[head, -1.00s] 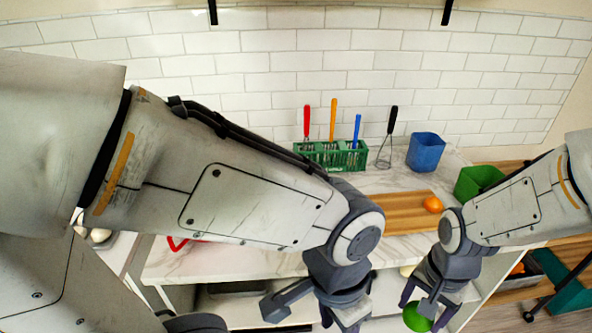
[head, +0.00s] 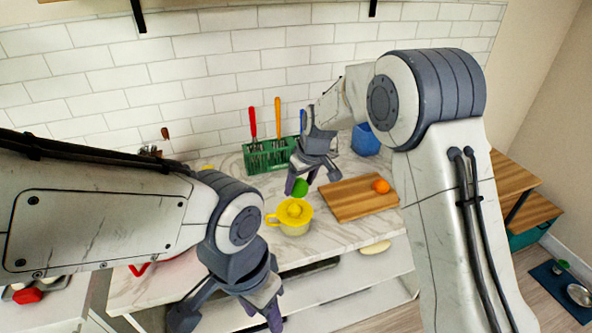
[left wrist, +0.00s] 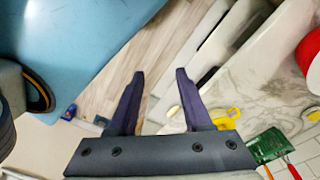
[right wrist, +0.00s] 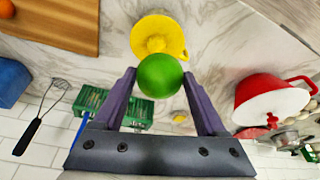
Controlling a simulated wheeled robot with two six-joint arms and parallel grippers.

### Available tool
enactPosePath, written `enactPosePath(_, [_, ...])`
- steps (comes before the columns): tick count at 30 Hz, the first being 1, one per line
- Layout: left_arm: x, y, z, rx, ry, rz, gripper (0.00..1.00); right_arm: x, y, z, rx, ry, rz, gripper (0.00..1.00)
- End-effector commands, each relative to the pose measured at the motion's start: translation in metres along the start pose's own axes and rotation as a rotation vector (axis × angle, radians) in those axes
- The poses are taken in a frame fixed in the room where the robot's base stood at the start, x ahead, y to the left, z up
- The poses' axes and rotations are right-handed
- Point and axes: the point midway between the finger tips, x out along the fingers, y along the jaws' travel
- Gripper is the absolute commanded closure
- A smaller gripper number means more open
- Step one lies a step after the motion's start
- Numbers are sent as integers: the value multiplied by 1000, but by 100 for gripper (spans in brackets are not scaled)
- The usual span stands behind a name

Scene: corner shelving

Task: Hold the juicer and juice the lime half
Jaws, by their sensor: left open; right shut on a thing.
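The yellow juicer (head: 294,214) stands upright on the marble counter, its handle pointing left in the head view; it also shows in the right wrist view (right wrist: 157,36). My right gripper (head: 311,181) is shut on the green lime half (head: 300,188), which also shows between its fingertips in the right wrist view (right wrist: 160,76). The lime appears just behind or above the juicer; the exact gap is unclear. My left gripper (head: 227,317) is open and empty, low in front of the counter's edge and apart from the juicer. Its spread fingers show in the left wrist view (left wrist: 160,75).
A wooden board (head: 350,197) with an orange (head: 381,186) lies right of the juicer. Behind are a green utensil basket (head: 265,157) and a blue container (head: 365,140). A red pot (right wrist: 270,98) stands at the counter's left. Shelving lies below the counter.

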Motion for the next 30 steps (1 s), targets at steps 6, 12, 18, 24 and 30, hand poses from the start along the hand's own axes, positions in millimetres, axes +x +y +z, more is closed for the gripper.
enactPosePath(6, [-5,0,-2,1,0,0,48,-1,8,-25,-115,35,-39,81])
enactPosePath(12, [-10,-9,-42,30,-3,6,48,0,8,-27,-127,39,-43,81])
enactPosePath(18, [-7,-43,-120,108,-3,22,48,0,8,-27,-127,38,-43,81])
enactPosePath(24, [14,-98,-193,193,6,39,48,0,8,-27,-127,38,-43,81])
enactPosePath(30, [51,-171,-247,281,23,55,48,0,8,-27,-126,37,-43,81])
